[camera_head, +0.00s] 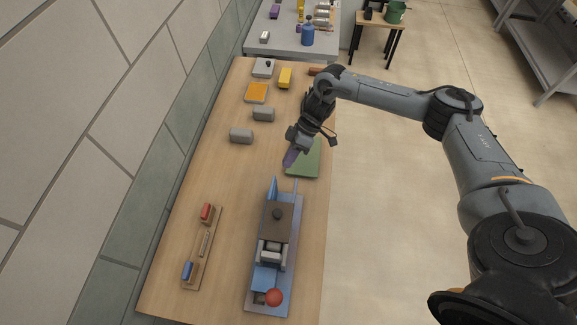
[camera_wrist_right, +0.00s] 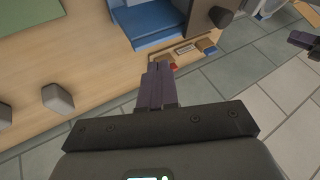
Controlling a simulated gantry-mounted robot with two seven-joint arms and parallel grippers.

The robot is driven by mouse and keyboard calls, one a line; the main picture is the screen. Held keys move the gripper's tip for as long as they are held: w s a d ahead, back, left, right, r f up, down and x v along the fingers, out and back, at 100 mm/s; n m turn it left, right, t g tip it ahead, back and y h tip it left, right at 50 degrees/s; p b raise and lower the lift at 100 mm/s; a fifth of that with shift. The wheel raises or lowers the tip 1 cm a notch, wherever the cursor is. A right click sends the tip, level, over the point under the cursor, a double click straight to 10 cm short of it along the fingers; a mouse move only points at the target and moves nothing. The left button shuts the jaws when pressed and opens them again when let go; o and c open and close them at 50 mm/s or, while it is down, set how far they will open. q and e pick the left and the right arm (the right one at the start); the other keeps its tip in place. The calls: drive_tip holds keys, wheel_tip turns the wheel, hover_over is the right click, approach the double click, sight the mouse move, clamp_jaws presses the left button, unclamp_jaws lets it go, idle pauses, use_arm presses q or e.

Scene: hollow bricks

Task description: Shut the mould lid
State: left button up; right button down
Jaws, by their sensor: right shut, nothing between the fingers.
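The blue mould (camera_head: 253,295) stands near the front of the wooden table. A brown plate with a dark knob, which looks like the lid (camera_head: 270,232), lies over its middle; a blue upright panel (camera_head: 272,188) rises at its far end. Light grey blocks show just in front of the plate. In the wrist view, the mould (camera_wrist_right: 165,38) and knob (camera_wrist_right: 220,16) are partly cut off. My right gripper (camera_head: 289,161) is shut and empty, beyond the mould's far end and apart from it; its purple fingers show in the wrist view (camera_wrist_right: 158,72). A purple-fingered gripper, apparently my left (camera_wrist_right: 303,40), shows at the edge.
A green mat (camera_head: 304,158) is beneath my right gripper. Grey blocks (camera_head: 241,135) and an orange item (camera_head: 257,92) lie farther back.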

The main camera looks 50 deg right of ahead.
drive_tip(key=p+x, duration=0.1)
drive_tip(key=x, duration=0.6)
drive_tip(key=shift+a+f+p, duration=0.15)
drive_tip(key=shift+a+p, duration=0.1)
drive_tip(key=shift+p, duration=0.05)
drive_tip(key=shift+s+a+f+p, duration=0.15)
drive_tip(key=shift+s+a+p, duration=0.3)
drive_tip(key=shift+a, duration=0.15)
drive_tip(key=shift+s+a+f+p, duration=0.15)
drive_tip(key=shift+s+a+p, duration=0.25)
drive_tip(key=shift+a, duration=0.25)
use_arm(q)
drive_tip(key=shift+d+r+p, duration=0.1)
drive_tip(key=shift+r+p, duration=0.2)
drive_tip(key=shift+r, duration=1.8)
use_arm(e)
drive_tip(key=shift+s+a+f, duration=0.15)
drive_tip(key=shift+s+a, duration=0.15)
drive_tip(key=shift+a, duration=0.3)
